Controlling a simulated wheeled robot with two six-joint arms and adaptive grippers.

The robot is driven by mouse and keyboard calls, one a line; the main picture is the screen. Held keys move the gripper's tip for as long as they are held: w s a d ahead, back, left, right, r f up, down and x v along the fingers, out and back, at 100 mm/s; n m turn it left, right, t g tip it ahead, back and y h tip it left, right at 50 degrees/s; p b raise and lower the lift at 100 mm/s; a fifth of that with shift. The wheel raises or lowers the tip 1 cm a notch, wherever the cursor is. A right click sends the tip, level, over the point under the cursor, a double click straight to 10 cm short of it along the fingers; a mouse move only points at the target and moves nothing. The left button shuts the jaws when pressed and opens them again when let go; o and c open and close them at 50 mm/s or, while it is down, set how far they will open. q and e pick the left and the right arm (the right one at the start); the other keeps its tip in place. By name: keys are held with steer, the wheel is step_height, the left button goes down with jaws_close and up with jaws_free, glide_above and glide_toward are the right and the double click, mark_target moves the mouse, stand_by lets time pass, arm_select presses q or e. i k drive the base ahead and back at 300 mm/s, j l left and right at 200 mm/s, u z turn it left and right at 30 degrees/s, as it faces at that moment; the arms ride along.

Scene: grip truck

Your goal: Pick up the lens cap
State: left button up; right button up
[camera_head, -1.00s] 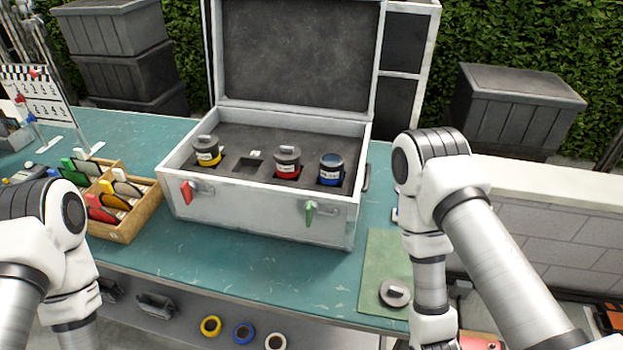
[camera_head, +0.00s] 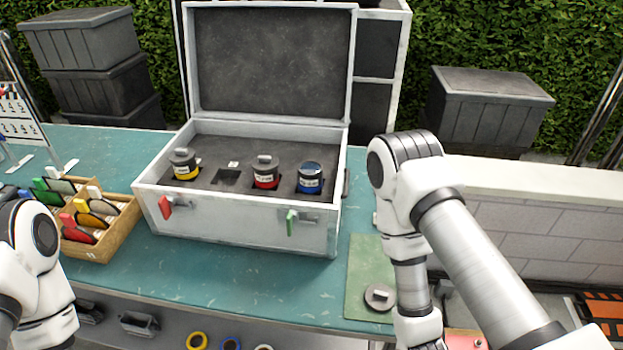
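A round dark grey lens cap (camera_head: 379,297) with a raised pale tab lies on the green mat (camera_head: 368,262) at the table's front right. In the open silver case (camera_head: 240,222), a blue-banded lens (camera_head: 310,178) shows a bare glass top. A yellow-banded lens (camera_head: 184,165) and a red-banded lens (camera_head: 265,173) there have grey tabbed caps on. My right arm hangs down just right of the loose cap; its gripper is below the picture. My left arm is at the lower left edge, with its gripper also out of view.
A wooden box (camera_head: 105,235) of coloured, tabbed items stands left of the case. One slot (camera_head: 228,177) in the case's foam is empty. The teal table (camera_head: 225,280) is clear in front of the case. A low grey block wall (camera_head: 530,225) stands at the right.

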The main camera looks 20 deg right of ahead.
mark_target(379, 298)
steer(key=l+z, duration=0.15)
steer(key=z, duration=0.3)
steer(key=l+z, duration=0.2)
steer(key=z, duration=0.2)
